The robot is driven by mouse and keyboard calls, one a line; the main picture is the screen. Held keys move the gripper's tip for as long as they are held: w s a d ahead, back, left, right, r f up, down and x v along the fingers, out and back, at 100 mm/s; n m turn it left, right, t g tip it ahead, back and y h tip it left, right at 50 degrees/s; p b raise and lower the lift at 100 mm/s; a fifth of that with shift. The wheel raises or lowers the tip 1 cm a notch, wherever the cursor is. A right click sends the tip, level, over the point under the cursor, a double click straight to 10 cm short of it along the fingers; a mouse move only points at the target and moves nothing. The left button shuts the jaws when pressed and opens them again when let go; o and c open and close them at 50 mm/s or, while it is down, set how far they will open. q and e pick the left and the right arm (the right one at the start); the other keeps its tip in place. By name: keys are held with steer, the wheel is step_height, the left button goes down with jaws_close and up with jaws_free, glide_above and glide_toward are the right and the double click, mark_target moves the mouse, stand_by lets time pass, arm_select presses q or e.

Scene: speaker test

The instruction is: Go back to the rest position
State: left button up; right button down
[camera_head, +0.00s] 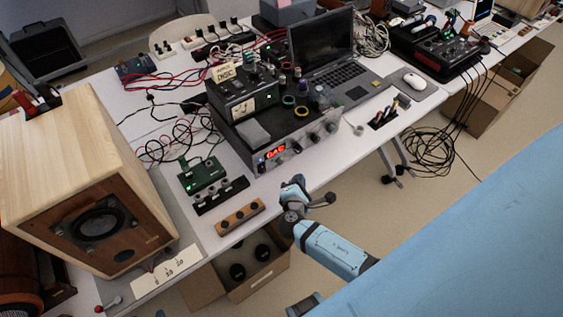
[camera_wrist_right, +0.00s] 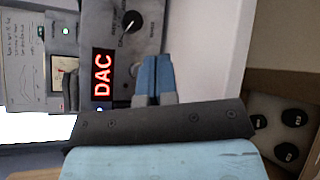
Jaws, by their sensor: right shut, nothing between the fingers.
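My right gripper (camera_head: 291,188) is just off the table's front edge, in front of the grey amplifier unit (camera_head: 262,137) with a red lit display. My light blue right arm reaches to it from the lower right. In the right wrist view the two blue fingertips (camera_wrist_right: 155,77) are together with nothing between them. They point toward the unit's front panel, whose red "DAC" display (camera_wrist_right: 102,76) and black knob (camera_wrist_right: 131,21) show close by. Any contact with the panel cannot be told.
A wooden speaker (camera_head: 95,205) stands at the left. A green circuit board (camera_head: 203,174) and a wooden strip with knobs (camera_head: 240,217) lie near the front edge. A laptop (camera_head: 325,60) is behind. An open cardboard box (camera_head: 205,290) sits below the table. Cables hang at the right (camera_head: 440,152).

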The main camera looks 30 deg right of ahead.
stand_by(0.4)
steer(key=shift+s+f, duration=0.1)
steer(key=shift+s, duration=0.15)
steer(key=s+a+m+g+y+p, duration=0.2)
steer(key=s+a+m+y+p, duration=0.2)
steer(key=s+a+m+y, duration=0.3)
steer(key=s+a+r+m+y+p, duration=0.1)
steer(key=s+a+r+m+y, duration=0.1)
steer(key=s+r+m+y, duration=0.1)
steer(key=s+a+r+m+t+y+p, duration=0.1)
steer(key=s+a+r+m+y, duration=0.1)
steer(key=r, duration=0.4)
steer(key=s+m+y, duration=0.1)
steer(key=s, duration=0.1)
steer(key=shift+s+a, duration=0.35)
